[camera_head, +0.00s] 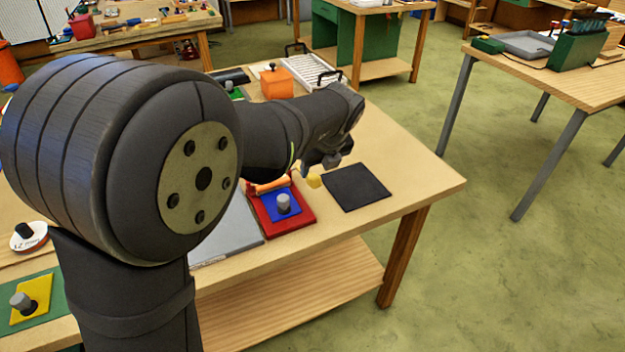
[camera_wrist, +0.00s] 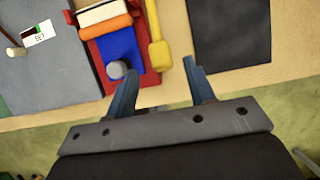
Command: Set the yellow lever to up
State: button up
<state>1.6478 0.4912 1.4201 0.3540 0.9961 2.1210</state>
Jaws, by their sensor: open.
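The yellow lever (camera_wrist: 157,36) shows in the wrist view as a thin arm with a thicker block at its near end, along the right side of a red base (camera_wrist: 96,58). In the head view only its yellow end (camera_head: 314,181) shows, just right of the red base; my arm hides part of the area. My gripper (camera_wrist: 161,90) is open and empty. In the wrist view the lever's end lies just beyond the gap between the fingertips, with no clear contact. In the head view my gripper (camera_head: 324,162) is just above and behind the lever's end.
A blue plate with a grey knob (camera_head: 283,203) and an orange bar (camera_head: 271,186) sit on the red base. A black mat (camera_head: 357,187) lies to the right, a grey panel (camera_head: 228,236) to the left. An orange box (camera_head: 276,84) stands behind. The table's right front corner is clear.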

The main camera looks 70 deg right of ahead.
aim_at(314, 176)
jog(key=x, duration=0.7)
jog(key=shift+f, duration=0.2)
jog(key=shift+w, duration=0.1)
grip_shut()
